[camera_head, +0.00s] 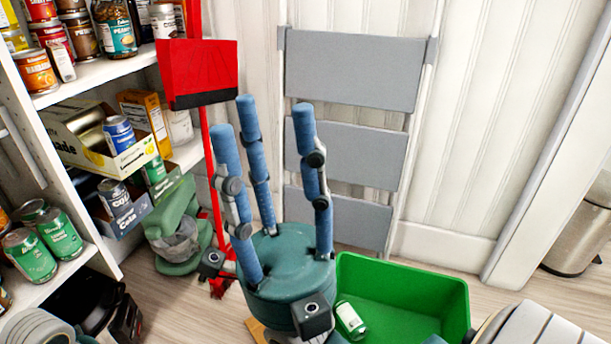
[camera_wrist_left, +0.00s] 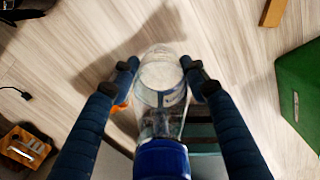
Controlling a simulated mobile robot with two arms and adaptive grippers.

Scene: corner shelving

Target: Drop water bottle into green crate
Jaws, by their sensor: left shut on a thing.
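The water bottle (camera_wrist_left: 160,105) is clear with a blue cap and sits between the fingers of my left gripper (camera_wrist_left: 160,72), which is shut on it. The cap is nearest the wrist camera. The green crate (camera_head: 425,285) stands on the floor at the lower right of the head view. A green thing at the right edge of the left wrist view (camera_wrist_left: 300,95) looks like the crate, apart from the bottle. My right gripper (camera_head: 262,115) points its spread blue fingers up, open and empty, and its body hides the crate's left part. The bottle does not show in the head view.
A green and white can (camera_head: 350,320) lies in the crate's left part. Shelves (camera_head: 95,75) with cans and jars stand at the left. A red dustpan (camera_head: 200,70) and a grey folding ladder (camera_head: 352,70) are by the wall. A bin (camera_head: 585,235) is at the right.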

